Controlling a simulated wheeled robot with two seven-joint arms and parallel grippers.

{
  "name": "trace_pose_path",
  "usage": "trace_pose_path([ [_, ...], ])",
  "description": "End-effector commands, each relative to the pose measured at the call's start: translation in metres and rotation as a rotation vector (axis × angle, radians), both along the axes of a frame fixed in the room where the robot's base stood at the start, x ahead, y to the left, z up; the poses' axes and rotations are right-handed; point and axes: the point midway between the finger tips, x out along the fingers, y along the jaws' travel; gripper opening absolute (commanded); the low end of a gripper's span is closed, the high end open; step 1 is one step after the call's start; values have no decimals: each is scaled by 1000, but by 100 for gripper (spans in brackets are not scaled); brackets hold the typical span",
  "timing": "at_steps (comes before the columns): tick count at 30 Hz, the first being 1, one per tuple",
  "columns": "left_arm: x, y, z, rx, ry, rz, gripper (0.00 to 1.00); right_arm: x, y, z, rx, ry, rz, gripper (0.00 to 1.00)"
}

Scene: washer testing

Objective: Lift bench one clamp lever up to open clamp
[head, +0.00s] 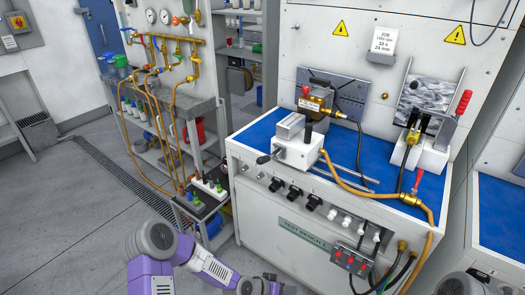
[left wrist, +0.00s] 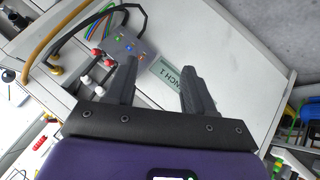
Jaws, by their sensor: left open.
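Bench one (head: 305,237) has a blue top. On its right stands a clamp fixture with pale blocks (head: 432,158) and a brass fitting. A red-handled lever (head: 462,103) slants up to the right from it. A smaller red handle (head: 417,178) sits lower, by the hose fitting. My left arm comes in at the bottom of the head view, low in front of the bench and well away from the clamp. My left gripper (left wrist: 158,63) is open and empty in the left wrist view, facing the bench's front label (left wrist: 172,72). The clamp is not clear there.
A vise (head: 297,150) with a black lever stands on the bench's left. A yellow hose (head: 350,185) crosses the front edge. A switch box (head: 352,262) and cables hang at the lower front. A shelf cart (head: 165,130) stands left. Floor is open at lower left.

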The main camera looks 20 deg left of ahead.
Motion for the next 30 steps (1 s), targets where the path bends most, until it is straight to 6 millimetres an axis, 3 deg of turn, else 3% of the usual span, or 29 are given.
trace_pose_path([
  [1,49,16,49,-5,-174,3,54,0,0,18,0,0,0,47],
  [3,101,40,108,19,-404,-5,54,0,0,30,0,0,0,47],
  [6,154,86,186,95,-681,6,54,0,0,43,0,0,0,47],
  [9,183,129,247,187,-882,24,54,0,0,52,0,0,0,47],
  [12,196,160,288,263,-1006,40,54,0,0,57,0,-1,0,47],
  [17,206,179,313,319,-1087,50,54,0,0,58,0,-1,0,47],
  [30,259,155,313,317,-1089,50,54,0,0,47,0,-1,0,47],
])
